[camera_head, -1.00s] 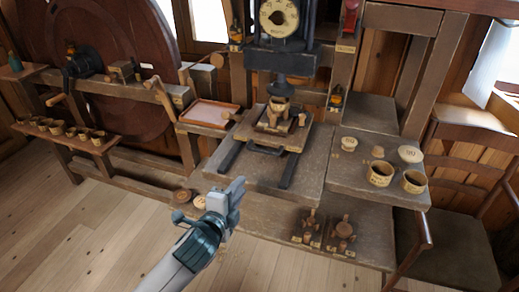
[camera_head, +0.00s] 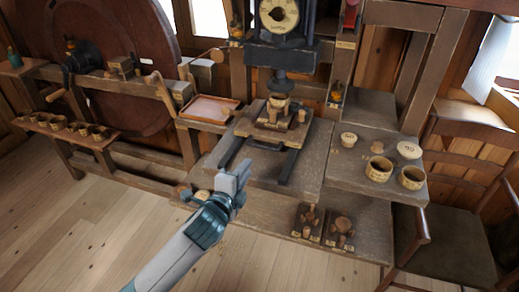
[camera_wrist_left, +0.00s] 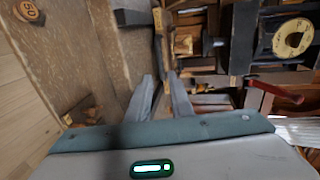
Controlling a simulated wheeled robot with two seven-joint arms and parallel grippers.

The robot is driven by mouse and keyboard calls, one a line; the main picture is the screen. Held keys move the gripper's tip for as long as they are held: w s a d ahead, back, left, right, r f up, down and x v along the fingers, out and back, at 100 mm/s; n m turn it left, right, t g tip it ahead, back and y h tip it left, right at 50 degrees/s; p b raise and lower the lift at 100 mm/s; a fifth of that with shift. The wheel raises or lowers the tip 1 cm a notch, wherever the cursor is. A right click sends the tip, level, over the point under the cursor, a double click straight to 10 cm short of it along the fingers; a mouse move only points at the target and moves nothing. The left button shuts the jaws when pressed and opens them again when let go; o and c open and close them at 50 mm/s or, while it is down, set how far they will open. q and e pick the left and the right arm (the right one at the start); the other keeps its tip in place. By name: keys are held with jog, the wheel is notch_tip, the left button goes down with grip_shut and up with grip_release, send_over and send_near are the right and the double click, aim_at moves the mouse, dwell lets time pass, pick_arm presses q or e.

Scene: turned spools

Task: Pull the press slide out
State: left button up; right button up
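The press slide (camera_head: 250,131) is a wooden board on two dark rails under the press. A dark bar handle (camera_head: 266,144) runs along its front edge. A small wooden cup-like piece (camera_head: 278,104) stands on the slide, under the press ram (camera_head: 281,78). My left gripper (camera_head: 242,170) is in front of and below the handle, near the front of the left rail, apart from the handle. In the left wrist view its two fingers (camera_wrist_left: 160,82) stand apart with nothing between them. My right gripper is not in view.
A shelf (camera_head: 345,178) on the right carries wooden cups and round discs. Small wooden tools (camera_head: 340,230) stand on the lower board. A pinkish tray (camera_head: 209,109) sits left of the slide. A chair (camera_head: 450,200) stands at the right. The floor at front left is clear.

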aim_at(259, 158)
pick_arm(q)
jog(key=p+x, duration=0.2)
jog(key=x, duration=1.1)
jog(key=shift+w+d, duration=0.1)
jog(key=shift+w, duration=0.1)
jog(key=shift+c, duration=0.4)
grip_shut()
